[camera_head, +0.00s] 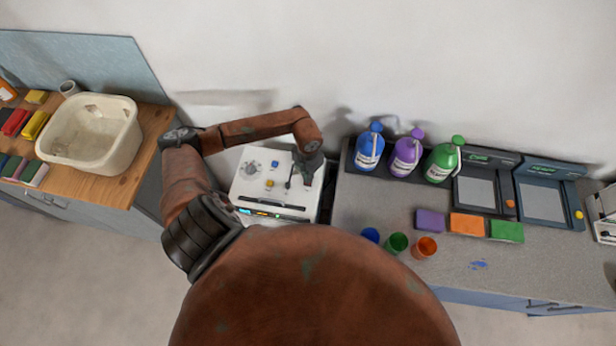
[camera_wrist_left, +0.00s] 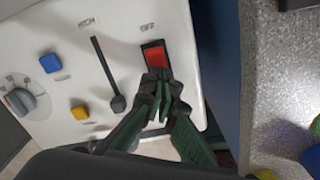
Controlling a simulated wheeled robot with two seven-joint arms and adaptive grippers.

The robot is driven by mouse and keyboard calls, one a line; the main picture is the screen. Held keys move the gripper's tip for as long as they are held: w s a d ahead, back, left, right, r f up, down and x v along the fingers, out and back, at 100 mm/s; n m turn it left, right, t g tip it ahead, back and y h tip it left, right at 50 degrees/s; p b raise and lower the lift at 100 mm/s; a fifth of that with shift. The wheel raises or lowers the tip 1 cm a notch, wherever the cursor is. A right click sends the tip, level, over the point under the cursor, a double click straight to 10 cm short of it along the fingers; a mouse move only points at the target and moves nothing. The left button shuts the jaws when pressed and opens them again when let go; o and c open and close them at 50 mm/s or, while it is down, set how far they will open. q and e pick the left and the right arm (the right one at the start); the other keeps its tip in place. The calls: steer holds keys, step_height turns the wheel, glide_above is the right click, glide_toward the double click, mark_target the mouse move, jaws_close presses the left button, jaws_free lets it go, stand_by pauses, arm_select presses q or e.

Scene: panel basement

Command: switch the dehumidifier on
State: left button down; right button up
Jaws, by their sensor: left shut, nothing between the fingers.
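The dehumidifier (camera_head: 246,188) is a white box standing between the wooden counter and the grey counter. Its top panel (camera_wrist_left: 78,88) fills much of the left wrist view. The panel carries a red rocker switch (camera_wrist_left: 156,59) in a dark frame by an "OFF" label, a black slider lever (camera_wrist_left: 107,75), a blue button (camera_wrist_left: 50,63), a yellow button (camera_wrist_left: 80,113) and a grey dial (camera_wrist_left: 20,101). My left gripper (camera_wrist_left: 162,82) is shut and empty, its fingertips at the lower end of the red switch; whether they touch it I cannot tell. My right gripper is not in view.
The grey counter (camera_head: 370,280) at the right holds pump bottles (camera_head: 407,153), sponges (camera_head: 468,223), cups (camera_head: 397,243) and two dark devices (camera_head: 484,185). The wooden counter at the left holds a cream basin (camera_head: 92,135) and more sponges. The wall is close behind.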

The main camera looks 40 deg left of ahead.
arm_select(q)
steer(key=shift+r+p, duration=1.35)
steer(key=shift+r, duration=1.15)
steer(key=shift+r+p, duration=0.3)
steer(key=shift+r, duration=0.2)
